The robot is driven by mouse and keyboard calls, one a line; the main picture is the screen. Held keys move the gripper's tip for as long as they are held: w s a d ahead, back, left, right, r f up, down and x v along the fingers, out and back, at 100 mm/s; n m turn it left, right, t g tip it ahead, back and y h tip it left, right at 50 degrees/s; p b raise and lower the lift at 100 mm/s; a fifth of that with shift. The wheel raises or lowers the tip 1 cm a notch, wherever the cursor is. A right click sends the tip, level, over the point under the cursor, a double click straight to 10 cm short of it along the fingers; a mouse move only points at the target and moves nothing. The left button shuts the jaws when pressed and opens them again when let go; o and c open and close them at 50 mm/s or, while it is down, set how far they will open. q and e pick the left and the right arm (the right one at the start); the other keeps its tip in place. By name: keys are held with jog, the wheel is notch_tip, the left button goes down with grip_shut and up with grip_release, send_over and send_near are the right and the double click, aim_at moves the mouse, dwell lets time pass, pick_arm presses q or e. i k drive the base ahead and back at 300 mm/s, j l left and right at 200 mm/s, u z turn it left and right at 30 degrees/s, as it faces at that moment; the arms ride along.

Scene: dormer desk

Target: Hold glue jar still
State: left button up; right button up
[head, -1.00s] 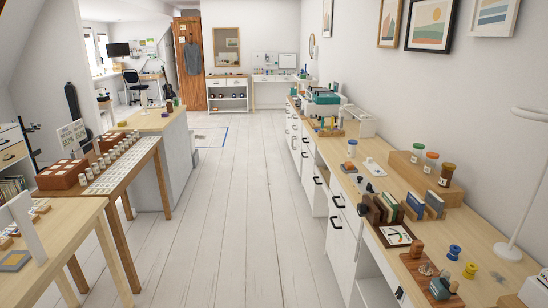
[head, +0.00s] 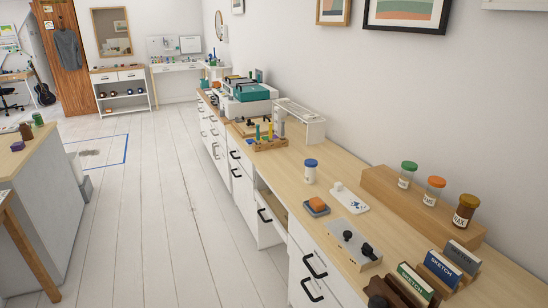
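A clear or whitish jar with a blue lid (head: 310,171) stands upright on the long wooden desk (head: 345,165). A jar with a green lid (head: 406,175), a jar with an orange lid (head: 433,191) and an amber jar with an orange-yellow lid (head: 466,211) stand upright on a wooden riser (head: 385,190) by the wall. The amber jar's label seems to read "WAX"; the others are too small to read. I cannot tell which is the glue jar. Neither of my grippers is in view.
Booklets labelled "SKETCH" (head: 440,268) stand in front. A drawer (head: 270,212) appears partly open.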

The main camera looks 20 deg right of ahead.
aim_at(310, 173)
jog(key=i+j+z, duration=0.1)
jog(key=i+z, duration=0.3)
jog(key=i+j+z, duration=0.2)
jog(key=i+z, duration=0.2)
jog(key=i+j+z, duration=0.65)
jog(key=z, duration=0.15)
jog(key=i+j+z, duration=0.2)
jog(key=j+z, duration=0.2)
jog(key=j, duration=0.2)
